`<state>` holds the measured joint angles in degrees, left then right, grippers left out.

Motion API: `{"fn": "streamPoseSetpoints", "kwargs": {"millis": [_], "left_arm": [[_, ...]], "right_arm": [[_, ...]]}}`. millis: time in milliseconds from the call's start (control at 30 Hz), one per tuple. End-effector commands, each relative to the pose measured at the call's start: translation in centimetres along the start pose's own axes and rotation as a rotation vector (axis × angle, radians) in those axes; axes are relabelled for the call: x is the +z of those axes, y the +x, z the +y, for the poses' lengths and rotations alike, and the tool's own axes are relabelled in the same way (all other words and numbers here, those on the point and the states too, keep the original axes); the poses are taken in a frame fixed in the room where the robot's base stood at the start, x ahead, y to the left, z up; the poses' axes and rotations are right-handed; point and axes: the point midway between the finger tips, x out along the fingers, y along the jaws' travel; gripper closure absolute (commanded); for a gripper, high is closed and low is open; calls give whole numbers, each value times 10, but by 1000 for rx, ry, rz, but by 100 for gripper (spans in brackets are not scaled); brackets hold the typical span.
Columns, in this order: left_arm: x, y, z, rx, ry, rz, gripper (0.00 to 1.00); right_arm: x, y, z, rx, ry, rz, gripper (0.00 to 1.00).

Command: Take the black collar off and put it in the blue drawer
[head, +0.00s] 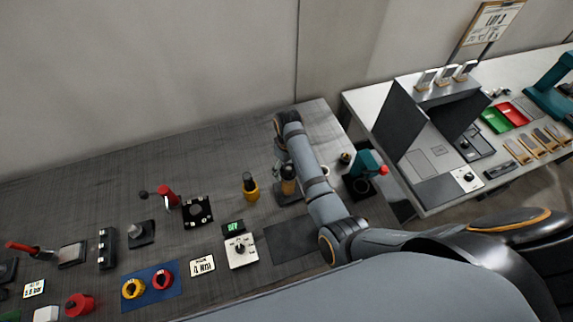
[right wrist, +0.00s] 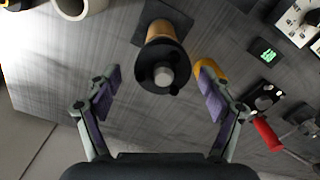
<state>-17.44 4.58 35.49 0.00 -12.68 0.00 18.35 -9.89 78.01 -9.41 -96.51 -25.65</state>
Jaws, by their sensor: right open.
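The black collar (right wrist: 157,77) sits around the top of a brown post, with a grey pin tip showing through its middle. The post (right wrist: 163,32) stands on a dark square base (right wrist: 178,20); it also shows in the head view (head: 288,188), partly covered by my arm. My right gripper (right wrist: 157,90) is open, one finger on each side of the collar, with a gap on both sides. In the head view my right gripper (head: 284,158) is over the post, mostly hidden by its own arm. I cannot make out a blue drawer. My left gripper is not in view.
A yellow holder (head: 250,190) stands close left of the post. A white dial box (head: 240,251) and a black plate (head: 198,211) are nearby. A blue plate (head: 150,281) carries yellow and red knobs. A teal device (head: 365,163) stands right. The back of the table is clear.

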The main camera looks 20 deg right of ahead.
Motion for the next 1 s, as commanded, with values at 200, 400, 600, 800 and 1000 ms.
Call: {"fn": "streamPoseSetpoints", "kwargs": {"millis": [200, 400, 600, 800, 1000], "left_arm": [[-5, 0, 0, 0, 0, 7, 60], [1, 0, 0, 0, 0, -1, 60], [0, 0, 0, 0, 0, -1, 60], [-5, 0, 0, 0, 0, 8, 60], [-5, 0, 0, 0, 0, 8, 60]], "right_arm": [[0, 0, 0, 0, 0, 0, 21], [0, 0, 0, 0, 0, 0, 48], [0, 0, 0, 0, 0, 0, 76], [0, 0, 0, 0, 0, 2, 90], [-2, -2, 0, 0, 0, 3, 90]]}}
